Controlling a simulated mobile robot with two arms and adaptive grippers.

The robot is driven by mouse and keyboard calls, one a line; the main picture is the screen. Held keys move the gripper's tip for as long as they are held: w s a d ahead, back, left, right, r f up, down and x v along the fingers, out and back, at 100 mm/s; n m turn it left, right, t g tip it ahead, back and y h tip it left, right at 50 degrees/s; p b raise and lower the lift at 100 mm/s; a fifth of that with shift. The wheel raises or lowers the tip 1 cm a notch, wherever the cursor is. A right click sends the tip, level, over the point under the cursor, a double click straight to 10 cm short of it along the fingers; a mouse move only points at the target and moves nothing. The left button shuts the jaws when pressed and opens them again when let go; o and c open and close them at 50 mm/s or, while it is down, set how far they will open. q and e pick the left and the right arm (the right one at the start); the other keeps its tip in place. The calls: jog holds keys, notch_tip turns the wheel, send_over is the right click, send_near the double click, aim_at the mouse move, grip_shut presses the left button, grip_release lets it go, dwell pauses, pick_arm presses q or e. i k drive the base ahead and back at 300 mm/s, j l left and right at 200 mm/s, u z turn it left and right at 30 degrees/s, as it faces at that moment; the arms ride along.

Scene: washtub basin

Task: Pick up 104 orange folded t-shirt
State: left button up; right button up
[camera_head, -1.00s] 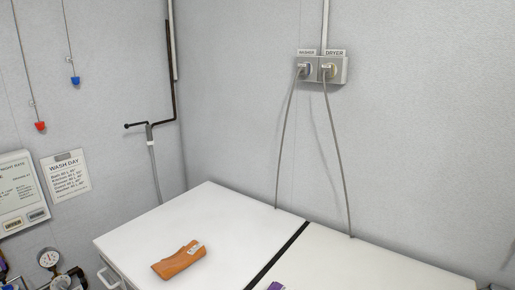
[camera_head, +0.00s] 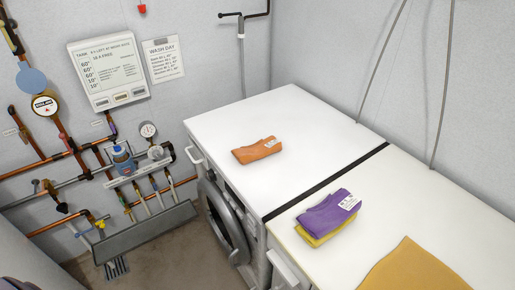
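The orange folded t-shirt (camera_head: 257,150) lies flat on the white top of the left machine (camera_head: 310,122), left of the middle of that top. Neither of my grippers can be made out in the head view.
A purple folded cloth (camera_head: 328,212) lies on a yellow one (camera_head: 318,236) on the right machine's top (camera_head: 440,215). A tan sheet (camera_head: 415,268) covers its front. A dark gap separates the machines. Pipes with valves (camera_head: 125,165) and a grey trough (camera_head: 150,240) stand left.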

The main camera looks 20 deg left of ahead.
aim_at(262, 149)
jog(key=z, duration=0.25)
jog(key=i+j+z, duration=0.1)
jog(key=j+z, duration=0.3)
jog(key=j, duration=0.2)
jog(key=j+z, duration=0.4)
jog(key=j, duration=0.25)
